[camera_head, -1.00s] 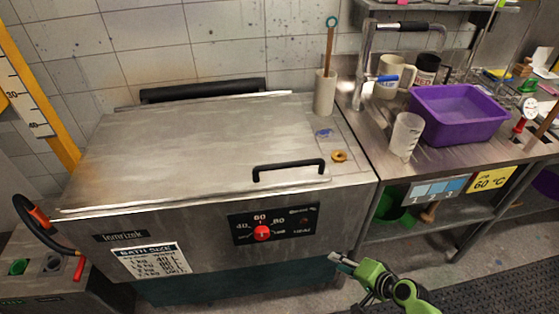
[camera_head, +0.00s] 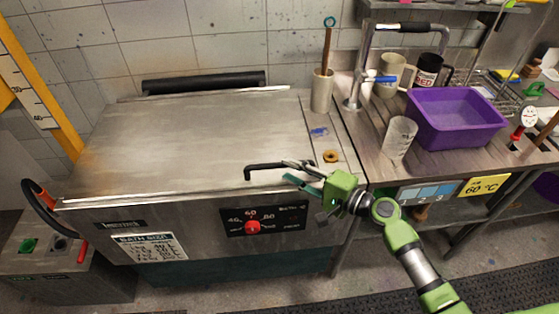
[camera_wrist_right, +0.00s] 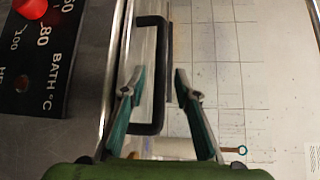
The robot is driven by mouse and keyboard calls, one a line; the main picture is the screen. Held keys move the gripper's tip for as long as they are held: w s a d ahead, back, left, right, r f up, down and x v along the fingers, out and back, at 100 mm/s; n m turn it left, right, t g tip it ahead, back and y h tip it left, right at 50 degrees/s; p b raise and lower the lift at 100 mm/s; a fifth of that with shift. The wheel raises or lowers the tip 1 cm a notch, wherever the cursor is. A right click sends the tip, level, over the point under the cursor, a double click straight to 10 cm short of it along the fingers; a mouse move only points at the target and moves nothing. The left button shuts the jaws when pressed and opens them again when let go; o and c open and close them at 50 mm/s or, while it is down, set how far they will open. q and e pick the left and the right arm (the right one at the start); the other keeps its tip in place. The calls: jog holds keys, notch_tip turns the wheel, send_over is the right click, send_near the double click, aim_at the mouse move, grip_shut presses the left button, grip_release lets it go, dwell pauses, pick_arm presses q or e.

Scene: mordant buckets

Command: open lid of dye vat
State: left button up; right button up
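The dye vat is a steel box with a flat, closed steel lid (camera_head: 180,140). A black bar handle (camera_head: 262,166) sits along the lid's front edge at its right end. My right gripper (camera_head: 300,170) is at the right end of this handle, partly covering it. In the right wrist view, the handle (camera_wrist_right: 149,80) runs between the two spread fingers of my right gripper (camera_wrist_right: 158,85), nearer the left finger. The gripper is open; I cannot tell if a finger touches the handle. My left gripper is not in view.
A control panel with a red knob (camera_head: 253,227) is on the vat's front. A steel holder (camera_head: 322,92) with a wooden stick, a blue scrap and a brass ring (camera_head: 330,156) lie right of the lid. A purple tub (camera_head: 455,120) and a clear beaker (camera_head: 399,138) stand on the right bench.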

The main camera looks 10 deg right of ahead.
aim_at(279, 168)
jog(key=shift+p+x, duration=0.35)
jog(key=shift+x, duration=2)
